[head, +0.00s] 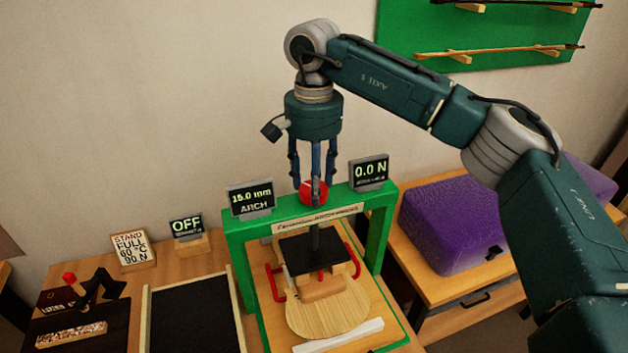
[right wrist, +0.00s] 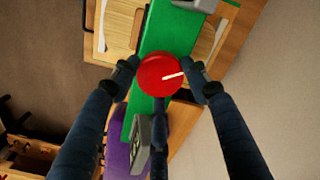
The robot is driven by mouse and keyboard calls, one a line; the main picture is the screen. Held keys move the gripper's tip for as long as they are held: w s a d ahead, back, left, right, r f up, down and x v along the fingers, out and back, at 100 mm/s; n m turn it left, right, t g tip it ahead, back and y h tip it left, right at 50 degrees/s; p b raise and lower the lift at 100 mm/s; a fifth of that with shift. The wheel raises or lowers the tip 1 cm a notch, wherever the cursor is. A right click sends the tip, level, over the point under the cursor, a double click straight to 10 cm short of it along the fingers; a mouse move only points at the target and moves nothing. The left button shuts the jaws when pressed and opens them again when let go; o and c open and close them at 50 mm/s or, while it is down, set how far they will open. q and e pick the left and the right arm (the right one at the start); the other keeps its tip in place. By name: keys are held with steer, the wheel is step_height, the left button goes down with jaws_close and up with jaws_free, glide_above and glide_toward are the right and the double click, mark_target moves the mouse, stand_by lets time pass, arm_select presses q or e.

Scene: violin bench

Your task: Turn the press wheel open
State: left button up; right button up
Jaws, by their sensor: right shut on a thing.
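The press wheel is a red knob (head: 313,192) on top of the green press frame (head: 236,248). It also shows in the right wrist view (right wrist: 158,76), with a pale pointer line on its face. My right gripper (head: 313,182) comes down over the wheel from above, shut on it with fingers on opposite sides. The fingertips also show at the wheel's sides in the right wrist view (right wrist: 166,78). Below the wheel, a dark spindle leads to a black plate (head: 308,250) over a wooden violin plate (head: 330,312). My left gripper is not in view.
Displays on the press read "15.0 mm ARCH" (head: 250,198) and "0.0 N" (head: 369,171). An "OFF" display (head: 187,226) and a sign (head: 132,249) stand left. A purple case (head: 450,225) lies on the right. A green bow rack (head: 480,40) hangs on the wall.

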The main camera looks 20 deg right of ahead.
steer(key=n, duration=0.5)
steer(key=shift+w+r+n, duration=0.1)
steer(key=shift+r+n, duration=0.1)
steer(key=shift+n, duration=0.1)
steer(key=n, duration=0.5)
steer(key=shift+p, duration=0.35)
steer(key=shift+f+n, duration=0.1)
steer(key=shift+n, duration=0.2)
steer(key=o, duration=1.1)
steer(key=shift+o, duration=0.2)
step_height(320, 180, up, 12)
steer(key=shift+s+f, duration=0.1)
steer(key=shift+s, duration=0.1)
